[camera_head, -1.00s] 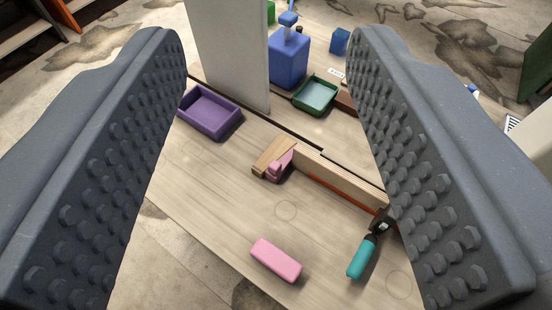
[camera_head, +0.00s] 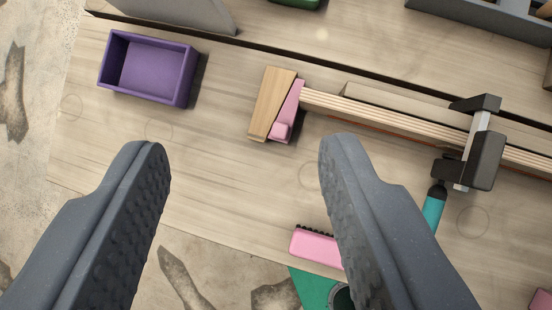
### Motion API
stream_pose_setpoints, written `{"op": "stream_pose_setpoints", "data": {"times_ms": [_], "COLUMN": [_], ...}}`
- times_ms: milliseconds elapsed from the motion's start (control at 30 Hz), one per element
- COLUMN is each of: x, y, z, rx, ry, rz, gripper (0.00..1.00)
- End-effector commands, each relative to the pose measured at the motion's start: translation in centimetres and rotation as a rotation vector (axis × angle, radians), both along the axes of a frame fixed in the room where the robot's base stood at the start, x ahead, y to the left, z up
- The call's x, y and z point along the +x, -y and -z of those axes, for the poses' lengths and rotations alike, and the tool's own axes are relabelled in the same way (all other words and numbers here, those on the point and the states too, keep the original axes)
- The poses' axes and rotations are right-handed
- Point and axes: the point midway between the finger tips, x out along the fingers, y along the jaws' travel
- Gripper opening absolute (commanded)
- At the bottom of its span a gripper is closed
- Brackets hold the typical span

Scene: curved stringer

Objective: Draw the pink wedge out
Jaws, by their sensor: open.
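The pink wedge (camera_head: 289,117) is a slim piece with a small knob at its near end. It lies between a tan wooden block (camera_head: 271,103) on its left and the left end of a layered wooden strip (camera_head: 385,112) on its right. It appears to touch the block along its slanted side. My gripper (camera_head: 248,143) is open and empty. Its two grey studded fingers stand on the near side of the wedge, which shows beyond and between the fingertips. The wedge is fully in view.
A purple tray (camera_head: 150,69) sits at upper left. A black clamp with a teal handle (camera_head: 434,210) grips the strip at right. A pink brush (camera_head: 316,245) lies partly behind my right finger. The bench between the fingertips and the wedge is clear.

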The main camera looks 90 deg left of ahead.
Motion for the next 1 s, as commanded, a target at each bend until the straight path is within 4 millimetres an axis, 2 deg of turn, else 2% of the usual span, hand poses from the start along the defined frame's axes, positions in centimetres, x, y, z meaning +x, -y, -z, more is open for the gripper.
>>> {"op": "stream_pose_setpoints", "data": {"times_ms": [33, 233, 400, 600, 800, 1000], "x": [1.0, 3.4, 4.6, 5.1, 5.0, 4.9], "y": [0.0, 0.0, -0.2, -0.4, -0.7, -0.7], "z": [1.1, 6.3, 11.0, 15.9, 18.8, 20.0], "rx": [0.012, 0.055, 0.088, 0.114, 0.127, 0.13], "ry": [-0.04, -0.205, -0.349, -0.498, -0.586, -0.611], "rz": [0.016, 0.083, 0.142, 0.203, 0.242, 0.253], "gripper": [0.45, 0.45, 0.45, 0.45, 0.45, 0.45]}}
